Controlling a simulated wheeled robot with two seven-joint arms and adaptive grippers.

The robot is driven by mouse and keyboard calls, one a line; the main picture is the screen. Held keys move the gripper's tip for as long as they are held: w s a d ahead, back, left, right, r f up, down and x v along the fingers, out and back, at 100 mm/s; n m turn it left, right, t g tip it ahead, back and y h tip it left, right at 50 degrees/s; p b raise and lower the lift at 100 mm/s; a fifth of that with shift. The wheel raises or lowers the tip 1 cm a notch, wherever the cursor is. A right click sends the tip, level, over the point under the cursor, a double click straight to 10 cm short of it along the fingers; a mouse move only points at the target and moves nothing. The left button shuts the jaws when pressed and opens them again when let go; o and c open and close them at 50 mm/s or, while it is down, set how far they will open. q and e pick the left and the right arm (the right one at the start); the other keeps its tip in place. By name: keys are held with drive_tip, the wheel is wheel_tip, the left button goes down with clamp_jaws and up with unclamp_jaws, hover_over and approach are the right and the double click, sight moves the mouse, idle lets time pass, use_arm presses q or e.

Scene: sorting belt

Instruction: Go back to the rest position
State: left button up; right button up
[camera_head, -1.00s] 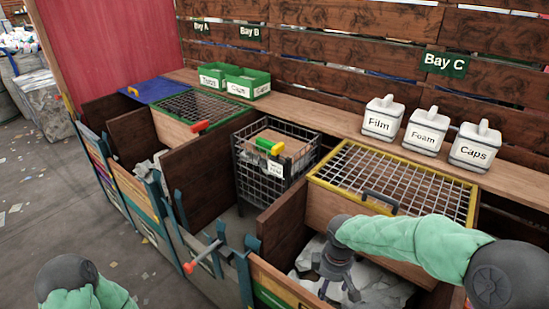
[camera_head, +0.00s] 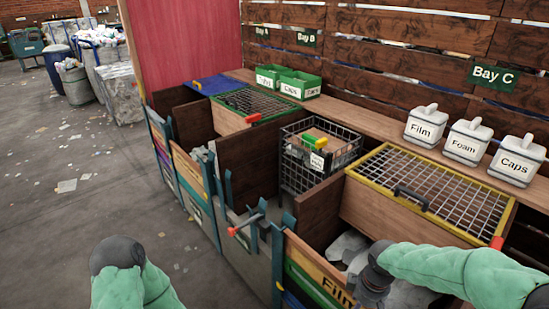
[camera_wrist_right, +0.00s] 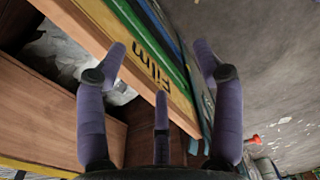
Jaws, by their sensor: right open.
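My right arm comes in from the right of the head view in a green sleeve. My right gripper (camera_head: 368,296) is at the bottom of that view, beside the front wall of the nearest bay, with its fingers partly cut off. In the right wrist view the gripper (camera_wrist_right: 160,60) has its dark purple fingers spread, with nothing between them. The front board (camera_wrist_right: 150,55) marked "Film" lies beyond the fingers. My left arm shows only as a grey joint and green sleeve at the bottom left; its gripper is outside the picture.
The nearest bay holds pale grey pieces (camera_head: 345,248) under a yellow-framed mesh lid (camera_head: 440,190). A black wire basket (camera_head: 300,175) stands in the middle bay. White Film (camera_head: 425,128), Foam (camera_head: 466,142) and Caps (camera_head: 516,162) tubs stand on the shelf. The floor at left is open, with litter.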

drive_tip(key=s+a+f+m+y, duration=0.1)
drive_tip(key=s+a+f+m, duration=0.2)
drive_tip(key=f, duration=0.5)
drive_tip(key=s+a+f+m+y, duration=0.1)
drive_tip(key=s+a+f+m, duration=0.2)
drive_tip(key=a+f, duration=0.3)
drive_tip(key=s+a+f+m+y, duration=0.1)
drive_tip(key=s+a+f+m, duration=0.3)
drive_tip(key=f, duration=0.6)
drive_tip(key=shift+s+a+f+y, duration=0.35)
drive_tip(key=shift+s+a, duration=0.2)
drive_tip(key=shift+s, duration=0.15)
